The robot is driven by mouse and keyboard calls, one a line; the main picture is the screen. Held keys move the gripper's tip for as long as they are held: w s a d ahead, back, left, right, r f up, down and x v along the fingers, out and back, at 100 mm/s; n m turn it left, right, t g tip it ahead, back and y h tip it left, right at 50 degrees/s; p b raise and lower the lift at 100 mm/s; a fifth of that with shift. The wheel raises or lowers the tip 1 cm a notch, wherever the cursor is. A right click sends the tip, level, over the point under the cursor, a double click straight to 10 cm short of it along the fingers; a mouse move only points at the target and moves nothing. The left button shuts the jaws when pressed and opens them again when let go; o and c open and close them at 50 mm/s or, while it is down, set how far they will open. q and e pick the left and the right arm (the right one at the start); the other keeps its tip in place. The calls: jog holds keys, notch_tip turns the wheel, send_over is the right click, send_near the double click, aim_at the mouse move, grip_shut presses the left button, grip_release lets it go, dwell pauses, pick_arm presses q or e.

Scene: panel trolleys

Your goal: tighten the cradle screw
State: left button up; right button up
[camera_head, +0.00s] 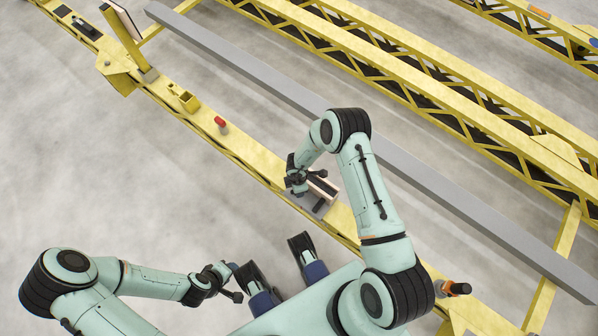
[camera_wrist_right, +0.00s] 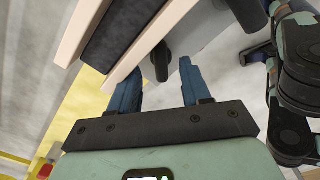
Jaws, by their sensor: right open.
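The cradle (camera_head: 323,187), with cream side strips, sits on the yellow trolley beam near the middle of the head view. In the right wrist view its cream strips and dark pad (camera_wrist_right: 112,38) fill the upper left. A dark screw handle (camera_wrist_right: 160,62) sticks out beside the cradle, ahead of and between my right fingertips. My right gripper (camera_wrist_right: 155,80) is open, with a blue finger on either side of the handle's line; I cannot tell whether either touches it. In the head view my right wrist partly covers the cradle. My left gripper (camera_head: 238,283) is apart from the trolley, fingers seemingly spread.
The yellow beam (camera_head: 245,150) runs diagonally and carries a red knob (camera_head: 221,124), a yellow bracket (camera_head: 184,98) and an upright post. A long grey bar (camera_head: 430,177) lies behind my right arm. Yellow lattice frames stand beyond. Grey floor at left is clear.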

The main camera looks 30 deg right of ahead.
jog(key=shift+f, duration=0.1)
notch_tip(320, 180, up, 7)
jog(key=p, duration=0.5)
dwell(0.3)
